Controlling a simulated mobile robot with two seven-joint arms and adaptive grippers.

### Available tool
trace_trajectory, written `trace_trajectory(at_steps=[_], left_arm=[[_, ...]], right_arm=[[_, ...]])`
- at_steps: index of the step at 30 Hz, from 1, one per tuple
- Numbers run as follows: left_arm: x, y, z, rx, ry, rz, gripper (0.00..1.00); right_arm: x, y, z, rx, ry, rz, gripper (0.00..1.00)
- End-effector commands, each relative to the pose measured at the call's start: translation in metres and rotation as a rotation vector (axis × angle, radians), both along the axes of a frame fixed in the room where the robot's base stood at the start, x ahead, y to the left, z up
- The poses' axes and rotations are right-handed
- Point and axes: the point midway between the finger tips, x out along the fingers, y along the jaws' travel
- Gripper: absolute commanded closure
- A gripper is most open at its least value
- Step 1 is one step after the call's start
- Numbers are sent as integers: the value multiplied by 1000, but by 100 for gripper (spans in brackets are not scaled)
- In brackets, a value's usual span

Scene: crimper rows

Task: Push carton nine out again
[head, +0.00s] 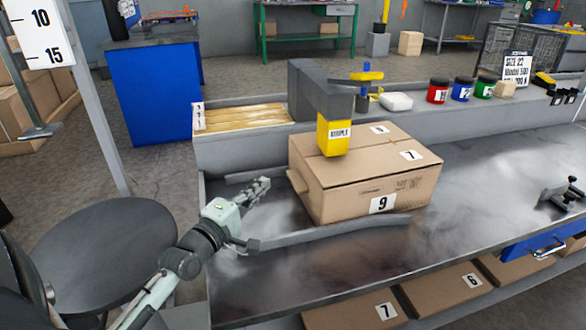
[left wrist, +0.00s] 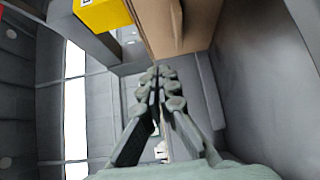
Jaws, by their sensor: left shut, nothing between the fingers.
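Carton nine (head: 365,190), a brown box with a 9 label low on its front side, sits on the grey metal bench (head: 480,195). Its left part is under the yellow head (head: 334,138) of a grey post-and-arm press. My left gripper (head: 264,184) is shut and empty, just left of the carton, with its fingers pointing towards the box's left end. In the left wrist view the shut fingertips (left wrist: 158,74) are close to the brown carton (left wrist: 182,22); I cannot tell whether they touch. My right gripper is not in view.
A low grey guide rail (head: 335,232) runs along the carton's front, and another lies behind my gripper. Red, blue and green jars (head: 463,89) stand on the back ledge. The bench right of the carton is clear up to a small black clamp (head: 568,194).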

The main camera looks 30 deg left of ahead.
Motion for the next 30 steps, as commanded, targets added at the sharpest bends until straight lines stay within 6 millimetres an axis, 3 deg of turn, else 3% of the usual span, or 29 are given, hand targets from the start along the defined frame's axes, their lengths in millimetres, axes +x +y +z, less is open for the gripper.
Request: trace_trajectory(at_steps=[8, 12, 19, 30], left_arm=[[61, 5, 2, -1, -3, 0, 100], [78, -10, 2, -4, 0, 0, 100], [90, -21, 0, 0, 1, 1, 100], [91, -22, 0, 1, 2, 1, 100]], right_arm=[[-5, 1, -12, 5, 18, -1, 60], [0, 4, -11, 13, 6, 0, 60], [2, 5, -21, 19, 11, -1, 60], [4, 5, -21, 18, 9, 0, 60]])
